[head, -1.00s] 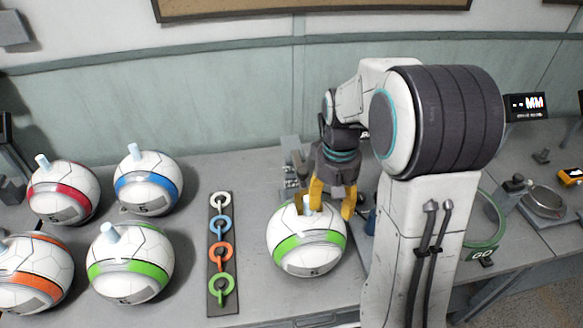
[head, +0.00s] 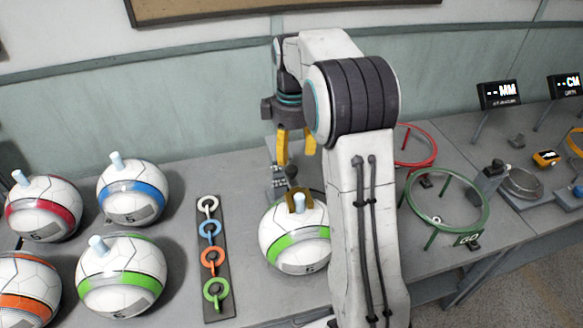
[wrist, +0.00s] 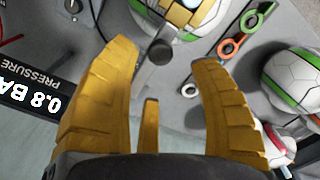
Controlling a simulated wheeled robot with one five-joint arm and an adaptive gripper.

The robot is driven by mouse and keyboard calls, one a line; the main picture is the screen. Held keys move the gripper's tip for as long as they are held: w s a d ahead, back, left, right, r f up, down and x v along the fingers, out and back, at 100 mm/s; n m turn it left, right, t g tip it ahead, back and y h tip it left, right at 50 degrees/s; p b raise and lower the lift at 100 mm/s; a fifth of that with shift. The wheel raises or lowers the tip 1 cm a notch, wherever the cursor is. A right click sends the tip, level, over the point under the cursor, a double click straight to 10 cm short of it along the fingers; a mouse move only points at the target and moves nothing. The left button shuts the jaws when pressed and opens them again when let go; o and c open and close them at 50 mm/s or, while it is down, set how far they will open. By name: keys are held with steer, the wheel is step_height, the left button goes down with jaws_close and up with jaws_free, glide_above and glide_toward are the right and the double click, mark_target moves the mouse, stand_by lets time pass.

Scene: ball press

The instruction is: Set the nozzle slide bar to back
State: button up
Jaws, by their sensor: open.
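My gripper (head: 296,160) is open and empty, raised above and behind the green-banded ball (head: 297,248). A brass-coloured bracket (head: 319,196) sits around the pale plug on that ball's top. A grey fixture (head: 277,181) stands behind the ball, with a dark round knob (head: 291,171) beside it. In the wrist view my open fingers (wrist: 165,55) frame a dark round knob (wrist: 160,52) on a short stem, apart from both fingers. The ball (wrist: 193,22) shows beyond it at the top edge. I cannot tell for certain which part is the nozzle slide bar.
Several banded balls (head: 122,280) stand at the left. A dark strip with coloured rings (head: 213,257) lies between them and the green-banded ball. A pressure display (wrist: 40,95) is close to my left finger in the wrist view. Ring gauges (head: 447,205) stand at the right.

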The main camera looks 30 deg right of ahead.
mark_target(292, 169)
steer(key=shift+f, duration=3.1)
steer(key=shift+c, duration=0.2)
jaws_close()
